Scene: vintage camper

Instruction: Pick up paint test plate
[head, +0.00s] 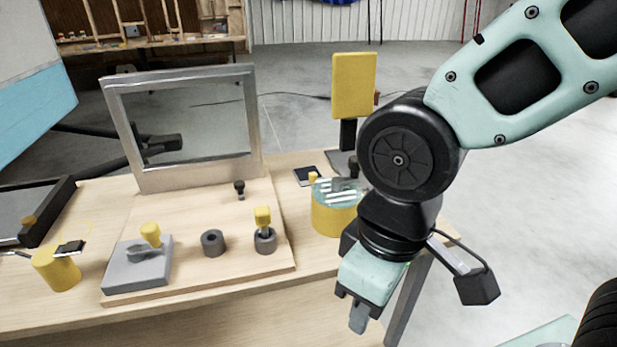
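A flat yellow rectangular plate (354,85) stands upright in a black holder (348,134) at the back right of the wooden table; it looks like the paint test plate, though no label shows. My gripper (358,322) points down at the table's front right edge, well in front of and below the plate and apart from it. I see the gripper mostly from one side, so its finger gap and opening are unclear. No object shows in it. My forearm and wrist pass just right of the plate and hide part of the holder's base.
On the wooden table (200,312) stand a grey metal frame (128,135), a yellow cylinder (335,218) with a clear top, a grey block (138,272) with a yellow knob, dark rings (213,243) and a small yellow stand (57,272). Open floor lies right.

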